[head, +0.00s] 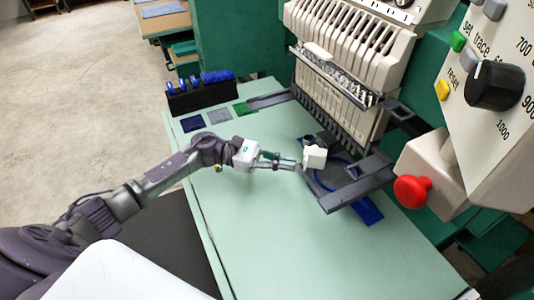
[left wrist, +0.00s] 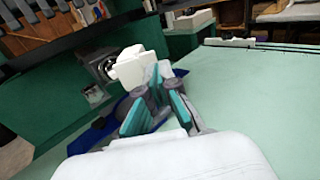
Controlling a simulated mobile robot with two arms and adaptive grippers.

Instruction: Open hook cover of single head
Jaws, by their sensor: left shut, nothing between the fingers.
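A small white block-like piece (head: 314,156), apparently the hook cover, sits at the left end of the dark sewing arm (head: 350,185) below the needle head. It also shows in the left wrist view (left wrist: 130,66), where a round dark metallic part (left wrist: 106,68) is visible beside it, so the cover seems at least partly open. My left gripper (head: 294,163) is shut and empty, with its fingertips right at the white piece. I cannot tell whether they touch it. In the left wrist view the fingers (left wrist: 158,88) partly overlap it. My right gripper is not in view.
The embroidery needle head (head: 335,70) hangs above the sewing arm. A control panel with a black knob (head: 495,86) and a red button (head: 411,190) stand at the right. A dark rack with blue tools (head: 202,97) is at the table's back left. The pale green tabletop (head: 270,240) is clear in front.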

